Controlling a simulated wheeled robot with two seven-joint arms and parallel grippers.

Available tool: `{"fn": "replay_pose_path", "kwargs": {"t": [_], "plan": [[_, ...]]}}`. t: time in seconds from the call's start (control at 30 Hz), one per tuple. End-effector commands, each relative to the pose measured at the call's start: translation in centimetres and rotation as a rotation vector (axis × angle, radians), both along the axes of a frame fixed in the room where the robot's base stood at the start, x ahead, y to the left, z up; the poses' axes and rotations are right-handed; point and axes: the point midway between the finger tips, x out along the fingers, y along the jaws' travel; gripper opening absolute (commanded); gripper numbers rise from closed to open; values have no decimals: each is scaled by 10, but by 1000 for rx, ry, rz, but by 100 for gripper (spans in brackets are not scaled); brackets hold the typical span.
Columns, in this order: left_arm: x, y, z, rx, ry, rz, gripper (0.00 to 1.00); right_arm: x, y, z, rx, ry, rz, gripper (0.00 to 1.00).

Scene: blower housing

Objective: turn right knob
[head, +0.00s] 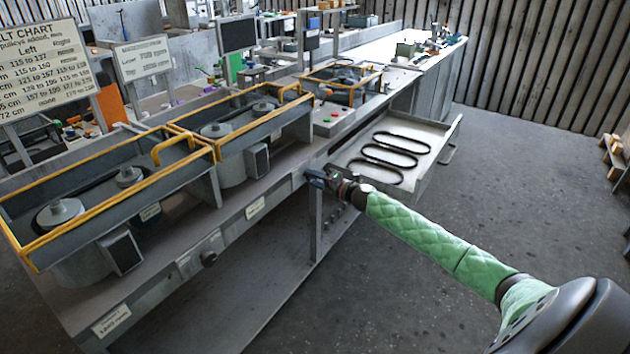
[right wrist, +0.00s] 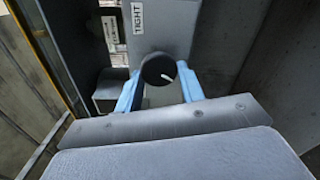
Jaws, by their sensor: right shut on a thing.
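A round black knob (right wrist: 158,70) with a white pointer line sits on a grey panel in the right wrist view. My right gripper (head: 313,177) reaches the front edge of the bench in the head view and hides this knob there. In the right wrist view the two blue fingers of the right gripper (right wrist: 160,82) lie on either side of the knob, shut on it. The pointer line slants down to the right. A second black knob (head: 208,258) is on the bench front further left. My left gripper is not in view.
An open drawer (head: 440,137) with black belts (head: 390,150) juts out just right of my gripper. Yellow-railed blower housings (head: 165,150) stand on the bench. A small white label (right wrist: 137,18) sits above the gripped knob. The floor (head: 440,260) in front is clear.

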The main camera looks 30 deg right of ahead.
Motion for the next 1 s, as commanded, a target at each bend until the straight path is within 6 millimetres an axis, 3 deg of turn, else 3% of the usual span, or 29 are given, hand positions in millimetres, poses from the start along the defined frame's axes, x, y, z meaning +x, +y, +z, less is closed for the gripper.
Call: {"fn": "replay_pose_path", "kwargs": {"t": [0.2,0.23,0.33,0.73,1.0], "plan": [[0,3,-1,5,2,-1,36,-1,2,-4,0,4,3,16],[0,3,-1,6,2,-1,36,-1,2,-4,0,4,3,42],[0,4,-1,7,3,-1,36,-1,1,-3,1,3,2,60],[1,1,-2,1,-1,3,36,-5,-1,-2,0,2,1,60],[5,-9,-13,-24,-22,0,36,-32,-12,-4,1,4,1,60]]}}
